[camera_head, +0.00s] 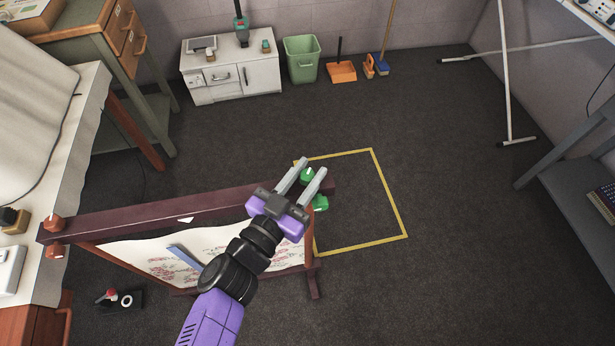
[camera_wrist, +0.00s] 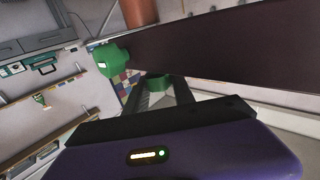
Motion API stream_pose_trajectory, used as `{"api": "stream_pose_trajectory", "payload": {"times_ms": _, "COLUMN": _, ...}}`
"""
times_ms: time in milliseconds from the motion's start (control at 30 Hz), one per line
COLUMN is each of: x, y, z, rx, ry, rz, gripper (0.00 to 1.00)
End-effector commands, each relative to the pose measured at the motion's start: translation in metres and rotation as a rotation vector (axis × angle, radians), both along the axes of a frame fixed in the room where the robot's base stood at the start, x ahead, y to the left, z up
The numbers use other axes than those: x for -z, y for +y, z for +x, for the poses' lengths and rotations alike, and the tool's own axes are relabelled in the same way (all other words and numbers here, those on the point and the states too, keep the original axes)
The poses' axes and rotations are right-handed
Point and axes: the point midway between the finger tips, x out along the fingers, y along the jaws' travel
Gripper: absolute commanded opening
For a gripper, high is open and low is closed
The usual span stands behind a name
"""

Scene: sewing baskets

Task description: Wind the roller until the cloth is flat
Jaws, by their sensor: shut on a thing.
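The embroidery frame has a dark red upper roller (camera_head: 150,215) with a white cloth (camera_head: 125,255) with a red floral pattern hanging below it. The cloth's upper edge looks curved; my arm hides part of it. My gripper (camera_head: 313,169) is at the roller's right end, its fingers shut on a green knob (camera_head: 307,177). The held knob shows between the fingers in the wrist view (camera_wrist: 158,82). A second green knob (camera_head: 320,203) sits just below, outside the fingers. A blue strip (camera_head: 184,257) lies slanted across the cloth. A small white mark (camera_head: 186,219) shows on the roller.
A yellow floor outline (camera_head: 390,200) lies right of the frame, on open dark floor. Orange-red knobs (camera_head: 54,224) sit at the roller's left end, close to the white-topped table (camera_head: 75,120). A white cabinet (camera_head: 232,78) and green bin (camera_head: 301,60) stand at the back wall.

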Motion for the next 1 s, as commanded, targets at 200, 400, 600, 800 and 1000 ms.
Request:
{"api": "stream_pose_trajectory", "payload": {"times_ms": 200, "x": 0.0045, "y": 0.0007, "z": 0.0004, "rx": 0.130, "ry": 0.002, "rz": 0.005, "gripper": 0.00}}
{"api": "stream_pose_trajectory", "payload": {"times_ms": 400, "x": 0.0006, "y": 0.0004, "z": -0.0001, "rx": 0.160, "ry": 0.002, "rz": 0.001, "gripper": 0.00}}
{"api": "stream_pose_trajectory", "payload": {"times_ms": 600, "x": 0.0002, "y": 0.0005, "z": -0.0002, "rx": 0.158, "ry": 0.002, "rz": 0.001, "gripper": 0.00}}
{"api": "stream_pose_trajectory", "payload": {"times_ms": 800, "x": 0.0001, "y": 0.0004, "z": -0.0001, "rx": 0.158, "ry": 0.002, "rz": 0.001, "gripper": 0.52}}
{"api": "stream_pose_trajectory", "payload": {"times_ms": 1000, "x": 0.0000, "y": 0.0003, "z": -0.0001, "rx": 0.158, "ry": 0.001, "rz": 0.001, "gripper": 0.52}}
